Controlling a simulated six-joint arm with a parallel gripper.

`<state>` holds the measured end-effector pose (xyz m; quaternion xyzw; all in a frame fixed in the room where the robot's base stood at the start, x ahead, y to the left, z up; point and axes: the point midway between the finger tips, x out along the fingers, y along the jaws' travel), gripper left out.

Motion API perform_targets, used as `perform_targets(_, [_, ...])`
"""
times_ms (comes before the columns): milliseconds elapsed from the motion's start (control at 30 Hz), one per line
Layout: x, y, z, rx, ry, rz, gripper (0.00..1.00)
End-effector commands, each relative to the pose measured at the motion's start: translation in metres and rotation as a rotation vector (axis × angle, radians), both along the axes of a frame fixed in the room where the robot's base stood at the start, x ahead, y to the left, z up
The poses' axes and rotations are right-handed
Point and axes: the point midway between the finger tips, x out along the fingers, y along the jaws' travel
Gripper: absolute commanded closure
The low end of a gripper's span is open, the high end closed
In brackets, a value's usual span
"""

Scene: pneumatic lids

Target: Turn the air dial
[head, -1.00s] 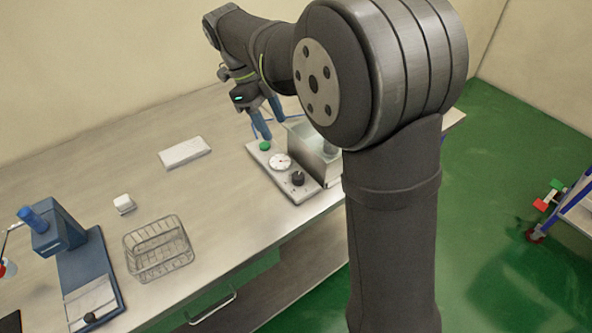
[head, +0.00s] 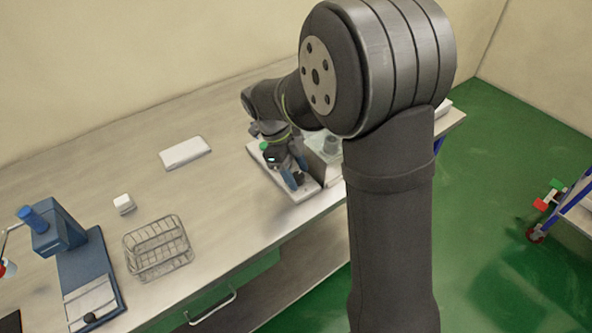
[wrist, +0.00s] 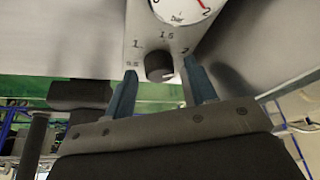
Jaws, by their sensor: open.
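The air dial (wrist: 159,68) is a black knob on a light panel (head: 307,195), with printed marks 0.5, 1, 1.5 and 2 around it. In the head view the dial (head: 299,177) is partly hidden by my gripper (head: 295,181). In the wrist view my gripper (wrist: 162,90) is open, with one blue finger on each side of the dial and a gap between each finger and the knob. A round pressure gauge (wrist: 184,6) marked bar sits beyond the dial, cut off by the frame edge. A green button (head: 264,146) shows at the panel's far end.
A clear-topped metal box (head: 322,160) stands close to the right of the panel. A wire rack (head: 158,248), a small white block (head: 123,203), a white flat case (head: 185,152) and a blue device (head: 75,255) stand to the left. The table between is clear.

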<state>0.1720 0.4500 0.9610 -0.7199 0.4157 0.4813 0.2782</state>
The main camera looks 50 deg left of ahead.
Motion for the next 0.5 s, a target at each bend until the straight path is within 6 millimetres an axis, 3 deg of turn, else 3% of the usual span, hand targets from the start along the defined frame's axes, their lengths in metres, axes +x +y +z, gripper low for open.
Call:
perform_targets(167, [0.0,-0.0001,0.0,0.0,0.0,0.0,0.49])
perform_targets(400, [0.0,0.0,0.0001,-0.001,0.0,0.0,0.93])
perform_targets(500, [0.0,0.0,0.0002,-0.001,0.0,0.001,0.93])
